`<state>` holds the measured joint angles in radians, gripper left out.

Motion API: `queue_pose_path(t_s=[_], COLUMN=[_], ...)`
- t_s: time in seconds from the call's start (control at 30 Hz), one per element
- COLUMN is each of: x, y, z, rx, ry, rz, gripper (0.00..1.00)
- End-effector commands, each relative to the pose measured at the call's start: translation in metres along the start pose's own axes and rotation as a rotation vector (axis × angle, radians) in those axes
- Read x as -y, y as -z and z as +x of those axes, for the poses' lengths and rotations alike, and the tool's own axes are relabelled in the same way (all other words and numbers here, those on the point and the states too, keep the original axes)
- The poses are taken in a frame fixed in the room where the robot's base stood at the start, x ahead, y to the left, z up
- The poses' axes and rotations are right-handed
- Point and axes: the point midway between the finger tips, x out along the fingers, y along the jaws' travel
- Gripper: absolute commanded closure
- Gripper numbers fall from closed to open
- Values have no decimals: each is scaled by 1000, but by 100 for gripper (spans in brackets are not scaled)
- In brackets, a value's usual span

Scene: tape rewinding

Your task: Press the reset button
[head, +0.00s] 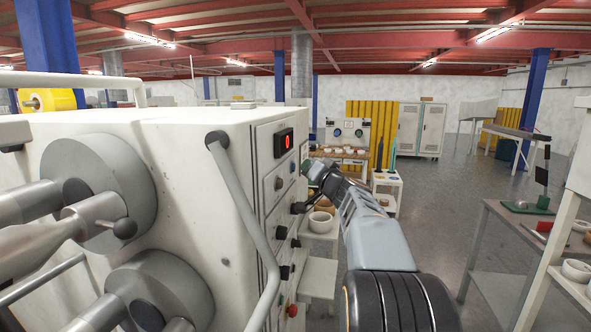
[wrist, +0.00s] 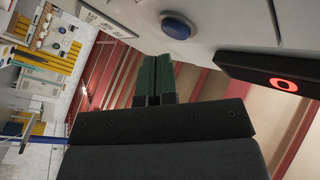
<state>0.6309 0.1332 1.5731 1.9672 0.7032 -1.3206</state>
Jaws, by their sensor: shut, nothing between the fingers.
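A white rewinding machine (head: 190,150) fills the left of the head view, with a control panel on its right side. A round blue button (wrist: 178,25) stands out from the white panel at the top of the wrist view. No readable label shows which button is the reset one. My gripper (head: 308,168) is beside the panel in the head view. Its green fingers (wrist: 155,72) are closed together and empty in the wrist view. The fingertips are below and left of the blue button in that picture, apart from it.
A black display box with a red lit figure (head: 284,141) sits high on the panel; it also shows in the wrist view (wrist: 283,84). Several black knobs (head: 282,232) run down the panel. A grey bar handle (head: 250,225) juts out at the machine's corner. Open floor (head: 440,190) lies to the right.

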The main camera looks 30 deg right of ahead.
Motion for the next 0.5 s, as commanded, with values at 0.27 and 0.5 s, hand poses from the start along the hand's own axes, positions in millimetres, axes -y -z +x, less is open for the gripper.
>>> queue_pose_path(t_s=[0.27, 0.5], x=[-11, -22], y=[9, 20], z=[-14, -29], rx=[-2, -2], ry=[-1, -1], rz=[-1, -1], gripper=[100, 100])
